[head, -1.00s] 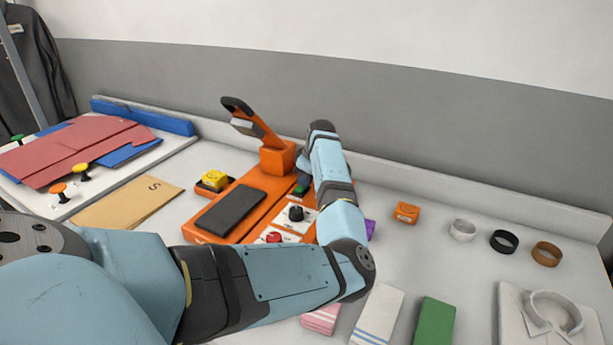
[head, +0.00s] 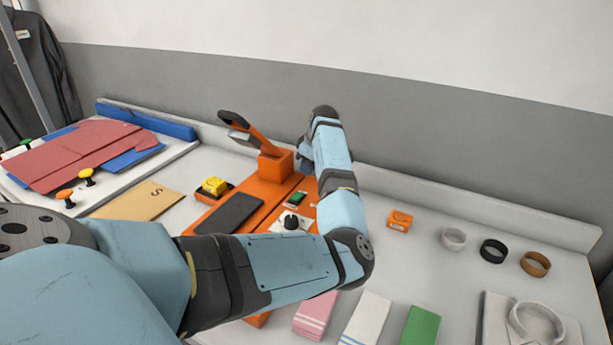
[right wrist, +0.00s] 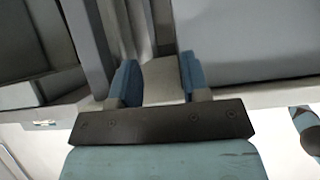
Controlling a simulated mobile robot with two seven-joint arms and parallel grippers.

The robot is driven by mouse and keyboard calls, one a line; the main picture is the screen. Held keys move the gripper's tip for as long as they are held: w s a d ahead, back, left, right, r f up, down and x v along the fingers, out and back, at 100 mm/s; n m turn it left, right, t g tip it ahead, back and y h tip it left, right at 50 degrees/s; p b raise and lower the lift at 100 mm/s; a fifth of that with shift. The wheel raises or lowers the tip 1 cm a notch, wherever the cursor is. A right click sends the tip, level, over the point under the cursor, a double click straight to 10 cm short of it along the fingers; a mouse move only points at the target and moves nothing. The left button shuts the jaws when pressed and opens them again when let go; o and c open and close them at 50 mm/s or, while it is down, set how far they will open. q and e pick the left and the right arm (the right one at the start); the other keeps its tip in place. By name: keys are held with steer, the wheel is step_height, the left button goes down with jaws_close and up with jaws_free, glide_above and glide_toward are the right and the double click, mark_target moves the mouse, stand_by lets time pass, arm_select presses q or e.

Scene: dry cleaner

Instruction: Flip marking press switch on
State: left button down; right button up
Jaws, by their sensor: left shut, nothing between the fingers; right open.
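The orange marking press (head: 275,165) stands on the counter with its black-handled lever raised. A small green switch (head: 296,198) is on its right side, behind a black knob (head: 291,222) on a white plate. I cannot tell the switch's position at this size. My left gripper (head: 306,162) is shut and empty, pointing down just above and beyond the switch, apart from it in the picture. My left forearm hides the front of the press. My right gripper (right wrist: 158,82) is open and empty in the right wrist view, away from the press.
A yellow button block (head: 214,187) is left of the press, by an envelope (head: 140,201) and red folded cloth (head: 85,155). To the right are an orange block (head: 399,221), several rings, folded cloths and a shirt collar (head: 537,322). A low ledge and wall bound the back.

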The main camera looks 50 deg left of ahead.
arm_select(q)
step_height(320, 180, up, 6)
steer(key=w, duration=0.2)
steer(key=shift+d, duration=0.45)
steer(key=shift+w+r, duration=0.1)
